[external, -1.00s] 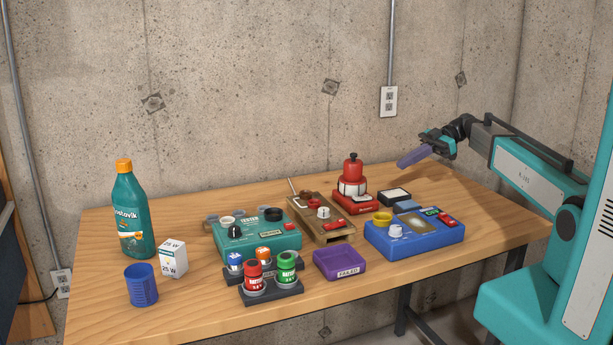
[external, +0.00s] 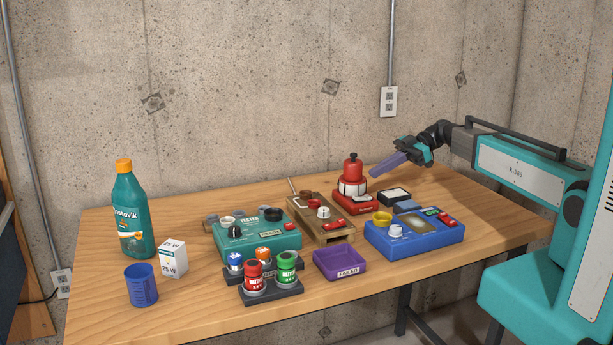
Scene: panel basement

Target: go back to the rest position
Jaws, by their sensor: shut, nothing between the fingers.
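My gripper (external: 376,174) is in the air above the back right part of the wooden table (external: 195,287). Its long purple fingers are shut with nothing between them and point down to the left. They are just right of the red device with a black knob (external: 352,168) in the picture; whether they touch it cannot be told, but a gap seems to show. My teal and grey arm reaches in from the right.
Below the gripper are a black-framed pad (external: 394,196) and a blue panel box (external: 415,240). A wooden device (external: 322,219), teal tester (external: 258,241), purple tray (external: 340,265), battery holders (external: 272,292), white box (external: 173,259), blue cup (external: 141,286) and green bottle (external: 131,215) stand further left.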

